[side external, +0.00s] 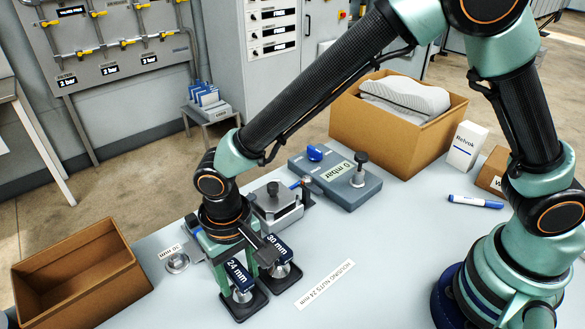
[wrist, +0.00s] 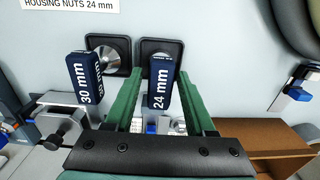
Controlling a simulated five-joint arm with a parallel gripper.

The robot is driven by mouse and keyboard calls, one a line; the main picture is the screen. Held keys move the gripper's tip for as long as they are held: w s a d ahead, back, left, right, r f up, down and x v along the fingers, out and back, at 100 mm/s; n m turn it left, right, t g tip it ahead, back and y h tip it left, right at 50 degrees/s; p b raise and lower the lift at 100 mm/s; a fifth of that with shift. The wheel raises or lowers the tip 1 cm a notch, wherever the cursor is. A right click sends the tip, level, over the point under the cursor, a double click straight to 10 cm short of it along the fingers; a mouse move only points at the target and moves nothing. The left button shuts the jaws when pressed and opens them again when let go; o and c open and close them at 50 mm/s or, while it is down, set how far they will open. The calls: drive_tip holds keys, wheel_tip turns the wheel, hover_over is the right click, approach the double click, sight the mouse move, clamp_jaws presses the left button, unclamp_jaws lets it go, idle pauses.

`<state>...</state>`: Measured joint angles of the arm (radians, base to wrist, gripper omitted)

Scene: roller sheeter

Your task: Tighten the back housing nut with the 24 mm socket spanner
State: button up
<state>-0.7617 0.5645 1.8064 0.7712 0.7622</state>
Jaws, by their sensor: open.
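The 24 mm socket spanner (side external: 238,272) has a dark blue handle and stands in a black square holder on the bench. My gripper (side external: 232,258) is open, low over the holders, with a gap beside the handle. The 30 mm spanner (side external: 279,246) stands in the neighbouring holder; in the wrist view it (wrist: 84,80) is left of the left finger. A metal clamped housing (side external: 276,205) sits behind; I cannot make out its back nut.
A grey 0 mbar gauge box (side external: 340,183) stands behind the housing. An open empty carton (side external: 75,275) is at left, a filled carton (side external: 395,130) at the back. A round metal part (side external: 177,262) lies beside the holders. A "HOUSING NUTS 24 mm" card (side external: 325,284) lies on clear bench.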

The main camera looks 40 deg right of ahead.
clamp_jaws()
drive_tip(key=shift+r, duration=2.55)
